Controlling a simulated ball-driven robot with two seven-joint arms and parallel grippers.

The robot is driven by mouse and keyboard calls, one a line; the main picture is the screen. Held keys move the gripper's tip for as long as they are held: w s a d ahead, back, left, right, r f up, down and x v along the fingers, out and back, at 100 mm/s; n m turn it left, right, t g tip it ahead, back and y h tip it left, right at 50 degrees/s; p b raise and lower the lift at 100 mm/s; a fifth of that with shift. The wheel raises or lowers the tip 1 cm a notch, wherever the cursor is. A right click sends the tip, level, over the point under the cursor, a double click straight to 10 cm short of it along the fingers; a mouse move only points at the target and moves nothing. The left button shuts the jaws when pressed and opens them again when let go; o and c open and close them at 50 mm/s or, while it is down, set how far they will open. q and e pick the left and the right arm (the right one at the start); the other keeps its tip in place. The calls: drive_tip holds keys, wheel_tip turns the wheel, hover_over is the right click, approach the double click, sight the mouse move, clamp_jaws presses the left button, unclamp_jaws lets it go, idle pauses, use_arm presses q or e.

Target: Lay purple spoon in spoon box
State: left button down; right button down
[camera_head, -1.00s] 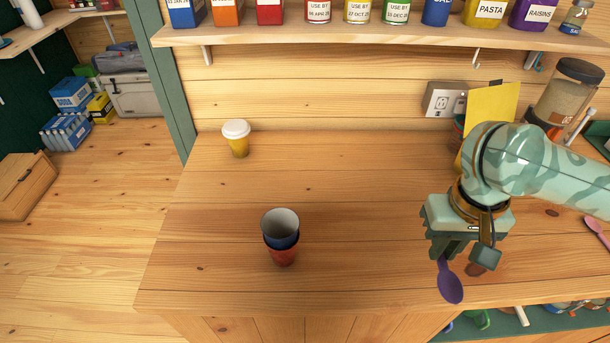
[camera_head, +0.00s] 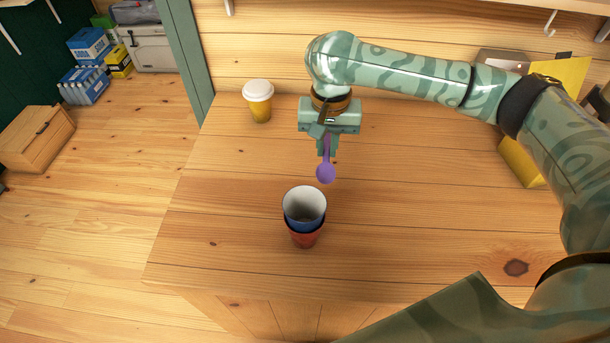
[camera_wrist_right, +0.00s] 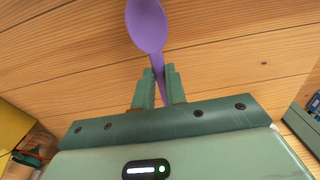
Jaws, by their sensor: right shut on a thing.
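My right gripper (camera_head: 327,150) is shut on the purple spoon (camera_head: 326,173), above the wooden counter behind the stacked cups. The spoon's bowl hangs down past the fingertips in the head view. In the right wrist view the gripper (camera_wrist_right: 160,75) pinches the handle, and the spoon's bowl (camera_wrist_right: 148,24) points away from it. I cannot make out a spoon box in either current view. My left gripper is not in view.
A white-and-blue cup (camera_head: 304,205) sits in a red cup (camera_head: 304,238) in front of the gripper. A yellow cup with a white lid (camera_head: 258,100) stands at the back left. A yellow object (camera_head: 522,163) is at the right. The counter's (camera_head: 420,225) middle is clear.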

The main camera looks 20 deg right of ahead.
wheel_tip(320, 180, down, 9)
drive_tip(key=b, duration=0.5)
drive_tip(key=shift+s+f, duration=0.1)
drive_tip(key=shift+f, duration=0.1)
drive_tip(key=shift+r, duration=0.15)
drive_tip(key=c, duration=1.4)
unclamp_jaws()
drive_tip(key=shift+c, duration=0.2)
